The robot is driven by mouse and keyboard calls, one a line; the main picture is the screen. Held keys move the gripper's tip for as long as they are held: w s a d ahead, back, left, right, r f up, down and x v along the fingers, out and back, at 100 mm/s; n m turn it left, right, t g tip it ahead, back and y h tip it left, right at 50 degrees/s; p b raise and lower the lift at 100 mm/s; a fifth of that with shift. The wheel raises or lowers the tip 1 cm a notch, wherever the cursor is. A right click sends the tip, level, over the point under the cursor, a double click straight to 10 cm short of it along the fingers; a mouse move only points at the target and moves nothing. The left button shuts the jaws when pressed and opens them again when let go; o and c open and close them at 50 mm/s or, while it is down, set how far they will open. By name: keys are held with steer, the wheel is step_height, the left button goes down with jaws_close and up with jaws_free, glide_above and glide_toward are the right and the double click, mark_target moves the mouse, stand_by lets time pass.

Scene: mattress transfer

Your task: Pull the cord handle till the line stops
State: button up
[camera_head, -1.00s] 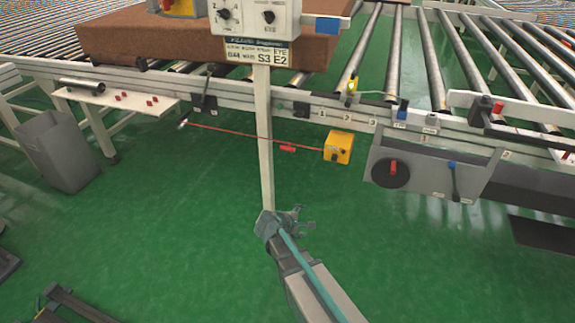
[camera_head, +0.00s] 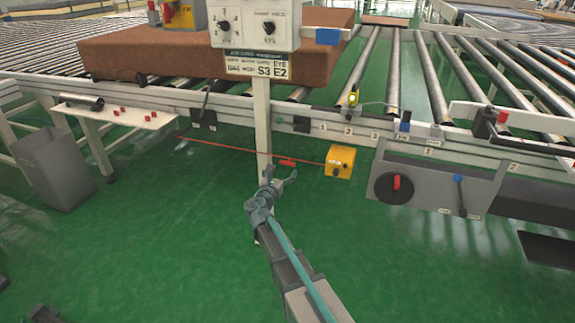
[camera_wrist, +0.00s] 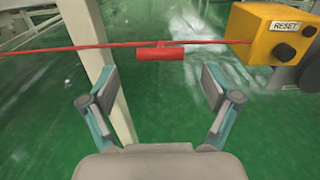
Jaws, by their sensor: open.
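A small red cord handle (camera_head: 287,161) hangs from a taut red cord (camera_head: 225,148) that runs along the front of the conveyor to a yellow box (camera_head: 340,162). In the wrist view the red handle (camera_wrist: 160,54) hangs level just under the cord (camera_wrist: 60,49), ahead of the fingers and centred between them. The yellow box there bears a RESET label (camera_wrist: 272,36) at the upper right. My gripper (camera_wrist: 158,88) is open and empty, and its fingers stand short of the handle without touching it. In the head view my gripper (camera_head: 280,183) is just below the handle.
A pale post (camera_head: 263,125) carrying a control box (camera_head: 254,25) stands close to my gripper and passes behind its left finger. A grey panel with a red knob (camera_head: 396,184) is at right. A grey bin (camera_head: 55,168) stands at left.

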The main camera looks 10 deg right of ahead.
mark_target(287, 163)
steer(key=b+x, duration=0.1)
steer(key=x, duration=0.5)
steer(key=shift+w+d, duration=0.1)
steer(key=shift+w, duration=0.15)
